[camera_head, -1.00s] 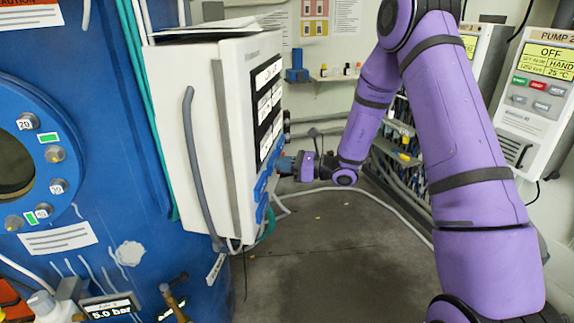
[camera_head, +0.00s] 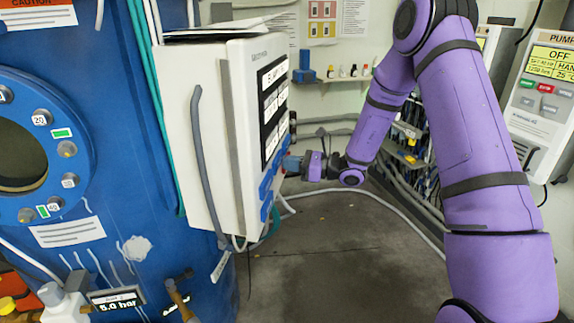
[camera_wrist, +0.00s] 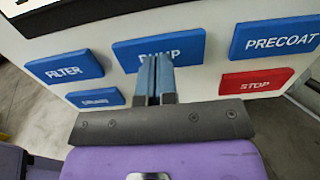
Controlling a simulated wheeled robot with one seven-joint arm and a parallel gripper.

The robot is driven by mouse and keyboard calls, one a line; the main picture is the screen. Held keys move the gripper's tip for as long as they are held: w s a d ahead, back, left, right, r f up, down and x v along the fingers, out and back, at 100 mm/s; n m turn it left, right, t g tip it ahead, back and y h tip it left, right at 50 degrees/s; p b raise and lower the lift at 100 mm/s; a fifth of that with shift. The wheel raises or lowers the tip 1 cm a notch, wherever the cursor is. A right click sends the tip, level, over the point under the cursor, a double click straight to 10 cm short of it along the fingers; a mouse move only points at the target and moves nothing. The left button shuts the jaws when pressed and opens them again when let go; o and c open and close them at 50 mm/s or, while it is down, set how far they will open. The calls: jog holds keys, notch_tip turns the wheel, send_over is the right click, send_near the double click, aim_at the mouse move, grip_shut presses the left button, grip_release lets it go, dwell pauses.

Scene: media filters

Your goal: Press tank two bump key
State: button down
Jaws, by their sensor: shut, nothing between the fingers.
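The white control box (camera_head: 212,130) hangs on the blue tank, with a black display and a row of blue keys seen edge-on in the head view. In the wrist view the blue BUMP key (camera_wrist: 194,47) is at top centre. My gripper (camera_wrist: 154,62) is shut and empty, its fingertips over the lower middle of that key and hiding part of its label. They look touching or very close; I cannot tell which. In the head view my gripper (camera_head: 288,163) is at the box's key face.
Around the BUMP key are the FILTER key (camera_wrist: 64,68), a smaller blue key (camera_wrist: 95,98), the PRECOAT key (camera_wrist: 275,40) and the red STOP key (camera_wrist: 255,81). A pump panel (camera_head: 545,95) is on the right. Floor (camera_head: 320,250) beneath my arm is clear.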

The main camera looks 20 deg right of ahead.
jog(key=v, duration=1.2)
jog(key=s+a+r+n+g+h, duration=0.3)
jog(key=s+a+r+n+g, duration=0.2)
jog(key=s+r+n, duration=0.25)
jog(key=s+a+r+n+g+h, duration=0.35)
jog(key=s+r+n, duration=0.3)
jog(key=s, duration=0.25)
jog(key=s+d+r+n+t+h, duration=0.2)
jog(key=s+r+n+h, duration=0.2)
jog(key=s, duration=0.4)
jog(key=s+d+r+n+t+h, duration=0.3)
jog(key=s+r+n+h, duration=0.1)
jog(key=s, duration=0.5)
jog(key=shift+d+r+n+h, duration=0.2)
jog(key=shift+n+h, duration=0.45)
jog(key=shift+n, duration=0.25)
jog(key=shift+w, duration=0.1)
